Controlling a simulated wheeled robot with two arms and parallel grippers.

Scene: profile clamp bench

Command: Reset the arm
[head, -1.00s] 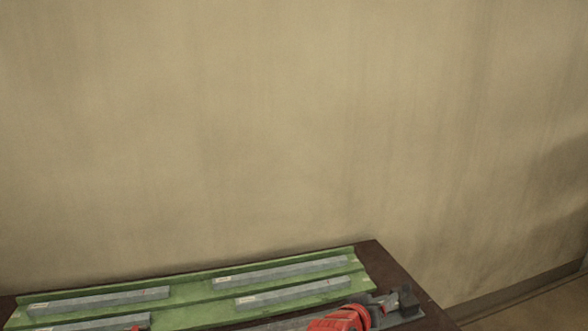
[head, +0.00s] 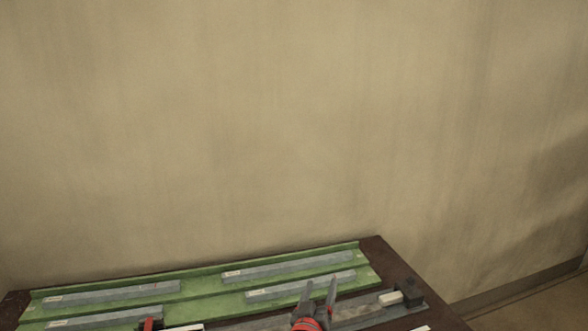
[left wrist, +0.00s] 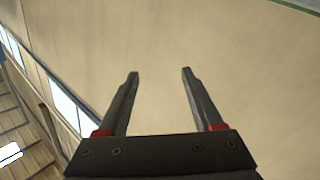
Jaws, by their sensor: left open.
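My left gripper (head: 321,284) shows at the bottom of the head view, its two dark fingers pointing up and apart above the bench's right part. In the left wrist view its fingers (left wrist: 158,72) are spread with nothing between them, against a plain beige surface. My right gripper is in neither view.
A green tray (head: 205,283) with several grey metal profiles (head: 288,266) lies on the dark brown bench (head: 400,262). A grey fixture with a dark end block (head: 411,292) and white piece (head: 390,298) lies at right. A red part (head: 148,324) shows at lower left.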

